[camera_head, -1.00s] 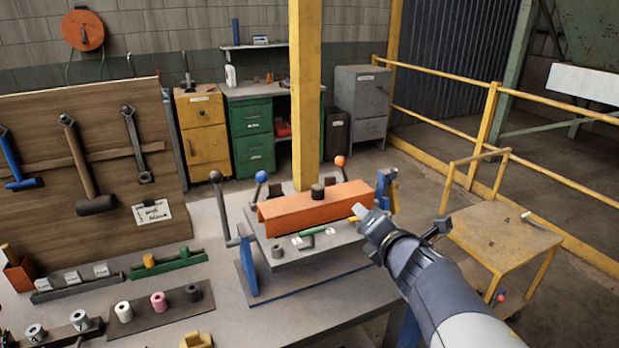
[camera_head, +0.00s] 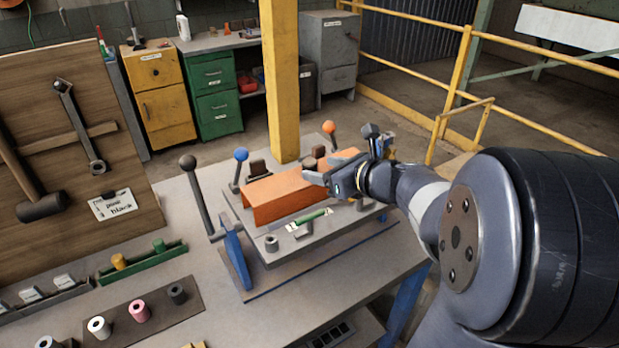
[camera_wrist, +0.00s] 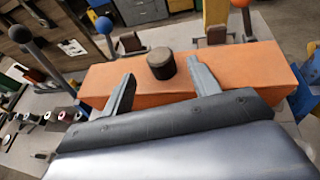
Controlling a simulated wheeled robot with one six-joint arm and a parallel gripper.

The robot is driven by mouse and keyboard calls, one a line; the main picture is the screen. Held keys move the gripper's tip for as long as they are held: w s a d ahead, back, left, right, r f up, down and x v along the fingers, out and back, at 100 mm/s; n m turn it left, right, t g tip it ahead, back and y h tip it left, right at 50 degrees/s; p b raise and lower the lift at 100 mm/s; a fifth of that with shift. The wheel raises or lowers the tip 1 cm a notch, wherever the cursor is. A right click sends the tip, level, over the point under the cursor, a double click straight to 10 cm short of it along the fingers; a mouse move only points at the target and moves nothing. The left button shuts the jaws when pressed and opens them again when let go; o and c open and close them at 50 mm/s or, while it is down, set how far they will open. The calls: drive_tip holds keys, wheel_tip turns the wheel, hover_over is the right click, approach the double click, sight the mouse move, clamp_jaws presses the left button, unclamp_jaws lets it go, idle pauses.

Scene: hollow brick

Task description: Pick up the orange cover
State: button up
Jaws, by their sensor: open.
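The orange cover (camera_head: 275,195) is a long folded piece lying on the grey fixture plate (camera_head: 300,250) on the workbench. It also fills the middle of the wrist view (camera_wrist: 225,72), with a dark round knob (camera_wrist: 161,63) standing on its top. My gripper (camera_head: 318,178) is at the cover's right part in the head view. In the wrist view my gripper (camera_wrist: 160,85) is open, its two fingers apart over the cover, with the knob just beyond and between the fingertips. Nothing is held.
Levers with a black ball (camera_head: 187,162), a blue ball (camera_head: 241,154) and an orange ball (camera_head: 329,127) rise around the fixture. A yellow post (camera_head: 278,80) stands behind. A green-handled item (camera_head: 310,218) lies in front of the cover. Small spools (camera_head: 139,311) stand at left.

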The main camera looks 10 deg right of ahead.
sight(316, 166)
drive_tip(key=shift+p+x, duration=0.5)
drive_tip(key=shift+x, duration=2.2)
drive_tip(key=shift+r, duration=0.1)
drive_tip(key=shift+d, duration=0.1)
drive_tip(key=c, duration=1.2)
